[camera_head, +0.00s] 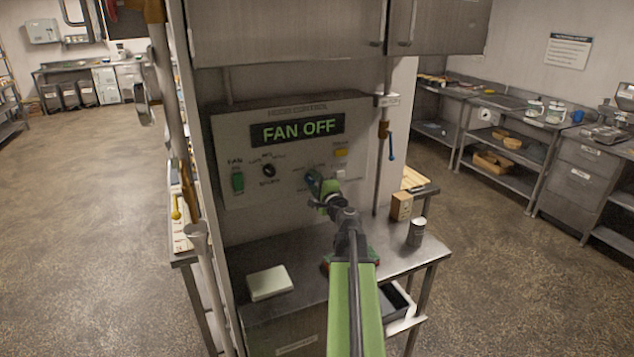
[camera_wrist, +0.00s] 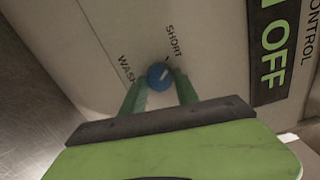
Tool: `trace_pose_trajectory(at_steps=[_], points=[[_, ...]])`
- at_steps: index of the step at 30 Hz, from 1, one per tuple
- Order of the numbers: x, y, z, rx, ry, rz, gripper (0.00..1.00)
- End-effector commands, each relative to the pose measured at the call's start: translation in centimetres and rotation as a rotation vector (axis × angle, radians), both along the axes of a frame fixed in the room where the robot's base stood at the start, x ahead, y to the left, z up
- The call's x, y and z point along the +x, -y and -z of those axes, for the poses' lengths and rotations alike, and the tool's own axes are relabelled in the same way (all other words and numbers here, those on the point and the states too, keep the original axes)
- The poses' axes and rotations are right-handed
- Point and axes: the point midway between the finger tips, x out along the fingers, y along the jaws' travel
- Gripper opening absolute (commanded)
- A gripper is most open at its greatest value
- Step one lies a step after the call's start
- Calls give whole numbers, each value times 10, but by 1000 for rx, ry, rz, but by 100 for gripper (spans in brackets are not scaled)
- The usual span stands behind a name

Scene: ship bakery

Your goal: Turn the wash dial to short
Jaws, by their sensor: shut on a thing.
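The wash dial (camera_wrist: 158,77) is a small round blue knob on the pale control panel (camera_wrist: 105,28) in the wrist view. A light pointer line on it slants to the upper right, roughly to the side of the word SHORT; I cannot tell if it lines up with the mark. The word WASH is to its left. My gripper (camera_wrist: 161,88) is shut on the dial, one green finger on each side. In the head view my gripper (camera_head: 318,184) reaches the panel and mostly hides the dial.
A lit display (camera_head: 297,129) reads FAN OFF. A green switch (camera_head: 238,182), a black dial (camera_head: 268,170) and a yellow button (camera_head: 341,152) are close by. Below, a steel counter (camera_head: 310,245) bears a white box (camera_head: 268,282) and a can (camera_head: 417,231). Pipes flank the panel.

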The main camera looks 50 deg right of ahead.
Motion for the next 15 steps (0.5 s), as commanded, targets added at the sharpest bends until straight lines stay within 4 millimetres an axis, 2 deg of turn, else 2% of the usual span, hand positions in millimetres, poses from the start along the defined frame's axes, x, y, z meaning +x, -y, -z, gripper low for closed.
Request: trace_pose_trajectory(at_steps=[6,15], points=[[-1,1,1,-92,-39,4,0],[-1,1,1,-142,-59,3,0]])
